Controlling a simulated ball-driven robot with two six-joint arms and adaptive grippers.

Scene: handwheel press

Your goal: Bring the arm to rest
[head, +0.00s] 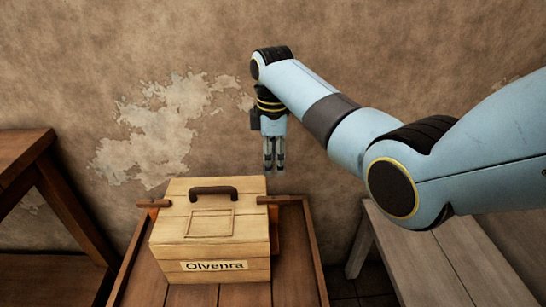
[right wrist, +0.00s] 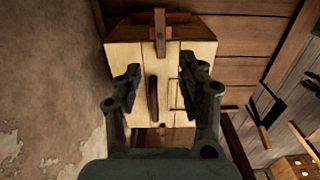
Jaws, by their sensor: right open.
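My right gripper (head: 273,168) hangs pointing down, above and behind the right rear corner of a pale wooden box (head: 212,250) in the head view. The box carries an "Olvenra" label (head: 214,266) and a dark arched handle (head: 213,190) on its lid. Brown wooden side handles (head: 154,203) stick out left and right. In the right wrist view the box (right wrist: 200,50) lies beyond my two spread fingers (right wrist: 160,78), and the dark handle (right wrist: 152,98) shows between them. The fingers hold nothing. My left gripper is not in view.
The box stands on a brown plank table (head: 300,262). A taller brown wooden table (head: 22,150) stands at the left, a greyish bench (head: 420,255) at the right. A peeling plaster wall (head: 150,130) rises behind. Air around the gripper is free.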

